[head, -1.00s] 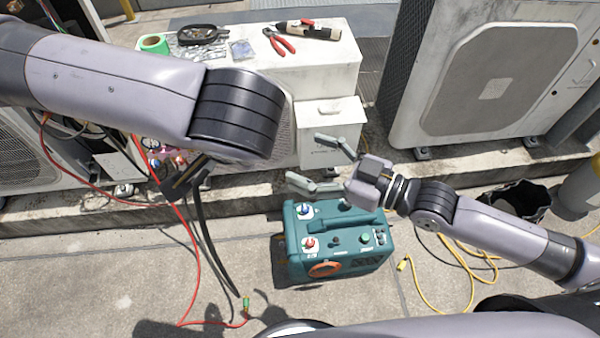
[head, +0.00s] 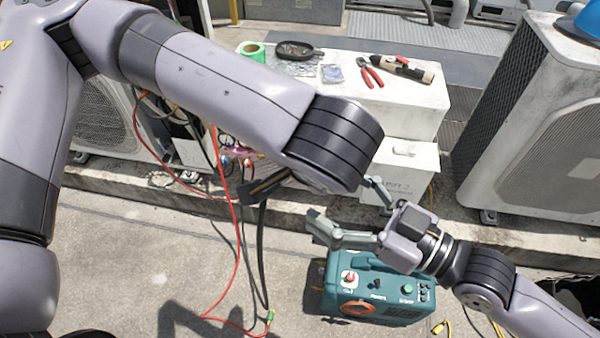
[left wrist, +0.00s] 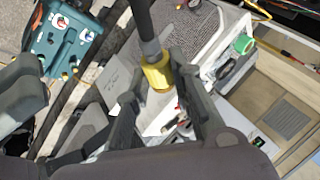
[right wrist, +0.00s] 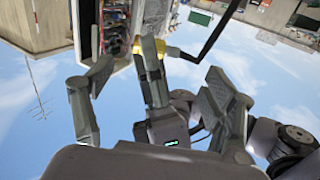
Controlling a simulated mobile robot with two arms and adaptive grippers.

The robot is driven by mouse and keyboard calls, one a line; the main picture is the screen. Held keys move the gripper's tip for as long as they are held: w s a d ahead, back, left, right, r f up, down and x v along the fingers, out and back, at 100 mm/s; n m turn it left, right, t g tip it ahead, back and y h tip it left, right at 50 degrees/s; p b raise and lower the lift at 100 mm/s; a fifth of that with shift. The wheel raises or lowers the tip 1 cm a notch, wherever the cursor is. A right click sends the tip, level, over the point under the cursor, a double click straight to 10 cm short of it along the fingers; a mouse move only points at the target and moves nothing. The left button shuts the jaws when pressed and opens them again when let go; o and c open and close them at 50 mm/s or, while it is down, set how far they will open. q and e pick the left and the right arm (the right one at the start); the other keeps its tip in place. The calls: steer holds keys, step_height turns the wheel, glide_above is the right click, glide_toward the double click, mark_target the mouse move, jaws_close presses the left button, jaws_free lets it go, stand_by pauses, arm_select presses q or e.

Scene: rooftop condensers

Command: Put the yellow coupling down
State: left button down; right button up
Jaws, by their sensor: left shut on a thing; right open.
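The yellow coupling (left wrist: 157,73) sits on the end of a thick black hose. My left gripper (left wrist: 158,84) is shut on it, one finger on each side. In the right wrist view a little of the yellow coupling (right wrist: 173,52) shows behind a left gripper finger. In the head view my left arm hides the coupling and most of that gripper; the black hose (head: 262,255) hangs below. My right gripper (head: 343,206) is open and empty above the teal machine (head: 385,306). In its own wrist view, the right gripper (right wrist: 158,75) has its fingers wide apart.
A white condenser unit (head: 420,108) bears a green tape roll (head: 247,52), red pliers (head: 371,73) and other tools. A larger condenser (head: 540,150) stands at the right. A red hose (head: 236,235) runs across the floor. The concrete at lower left (head: 120,270) is fairly clear.

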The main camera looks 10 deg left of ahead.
steer(key=x, duration=0.7)
steer(key=shift+w+a, duration=0.1)
steer(key=shift+a, duration=0.05)
steer(key=shift+c, duration=0.4)
steer(key=c, duration=1.1)
arm_select(q)
steer(key=c, duration=1.9)
jaws_free()
steer(key=shift+w+d, duration=0.1)
arm_select(e)
steer(key=shift+a+r, duration=0.1)
steer(key=shift+c, duration=0.4)
arm_select(q)
steer(key=o, duration=0.6)
